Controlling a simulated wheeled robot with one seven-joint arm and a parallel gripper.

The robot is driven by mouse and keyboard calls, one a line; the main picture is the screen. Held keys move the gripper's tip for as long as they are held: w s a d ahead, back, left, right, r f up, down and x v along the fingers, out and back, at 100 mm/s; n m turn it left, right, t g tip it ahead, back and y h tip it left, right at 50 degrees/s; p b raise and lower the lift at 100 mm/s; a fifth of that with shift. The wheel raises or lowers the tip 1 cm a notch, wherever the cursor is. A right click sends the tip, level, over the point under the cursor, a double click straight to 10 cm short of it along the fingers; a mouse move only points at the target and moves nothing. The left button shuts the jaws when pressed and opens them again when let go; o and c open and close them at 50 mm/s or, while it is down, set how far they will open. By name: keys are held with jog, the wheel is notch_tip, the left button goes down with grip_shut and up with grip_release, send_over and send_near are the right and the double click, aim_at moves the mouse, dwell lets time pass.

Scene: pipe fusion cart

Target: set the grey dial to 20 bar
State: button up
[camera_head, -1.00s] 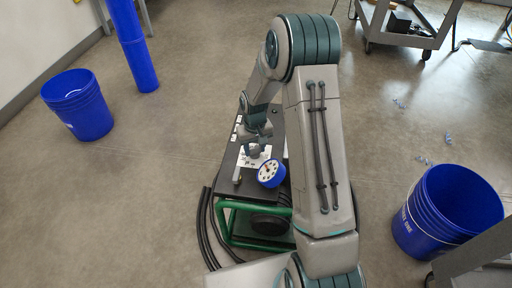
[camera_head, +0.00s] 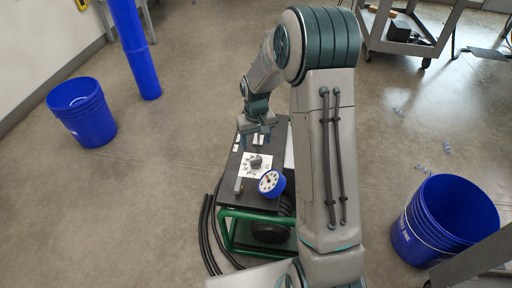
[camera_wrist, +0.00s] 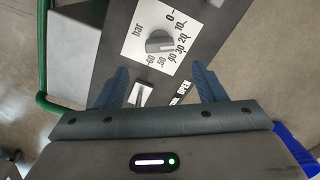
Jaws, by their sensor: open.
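The grey dial (camera_wrist: 159,42) sits on a white plate marked "bar" with a scale from 0 to 60 in the wrist view. Its ridge seems to point to the picture's right, near the 30 mark; the exact setting is hard to read. The dial also shows uncovered on the cart top in the head view (camera_head: 255,161). My gripper (camera_wrist: 161,76) is open and empty, its two fingers apart from the dial. In the head view my gripper (camera_head: 254,137) hangs over the cart, beyond the dial.
The dark-topped cart (camera_head: 229,200) has a green frame. A blue gauge with a white face (camera_head: 270,183) and a small grey lever (camera_head: 239,185) are near the dial. An "OPEN" label (camera_wrist: 183,83) shows between the fingers. Blue buckets (camera_head: 84,112) (camera_head: 440,222) stand on the floor.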

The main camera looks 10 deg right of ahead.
jog(key=shift+r+p, duration=0.4)
jog(key=shift+r, duration=1.65)
jog(key=s+r+t+p, duration=0.1)
jog(key=s+r+p, duration=0.7)
jog(key=r, duration=0.6)
jog(key=s+r+m+t+p, duration=0.1)
jog(key=s+r+p, duration=0.7)
jog(key=r, duration=0.5)
jog(key=s+r+p, duration=0.9)
jog(key=r+p, duration=0.1)
jog(key=r, duration=0.4)
jog(key=shift+r+m+t, duration=0.3)
jog(key=shift+r+t, duration=0.05)
jog(key=shift+t, duration=0.05)
jog(key=shift+s+d, duration=0.1)
jog(key=shift+d, duration=0.05)
